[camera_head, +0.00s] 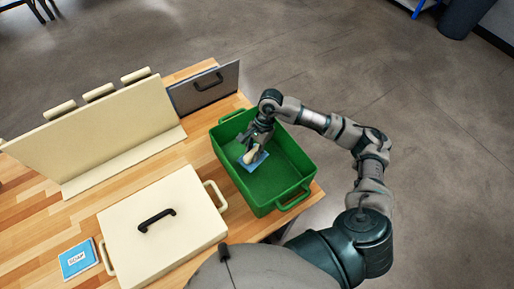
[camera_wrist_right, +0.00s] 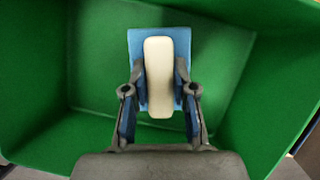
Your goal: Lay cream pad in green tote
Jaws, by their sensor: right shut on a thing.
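The cream pad (camera_head: 250,155) is a pale, rounded bar inside the green tote (camera_head: 285,180). My right gripper (camera_head: 254,147) reaches down into the tote and is shut on the pad. In the right wrist view the pad (camera_wrist_right: 159,78) lies lengthwise between the two fingers. A flat blue piece (camera_wrist_right: 145,38) shows behind the pad, and it also shows in the head view (camera_head: 260,163). I cannot tell whether the pad touches it. The tote's green floor (camera_wrist_right: 230,85) is otherwise bare where visible. My left gripper is not in view.
A cream lidded case (camera_head: 185,215) with a black handle sits left of the tote. A blue soap packet (camera_head: 78,258) lies at the table's left front. A cream upright board (camera_head: 100,130) and a grey panel (camera_head: 203,88) stand behind.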

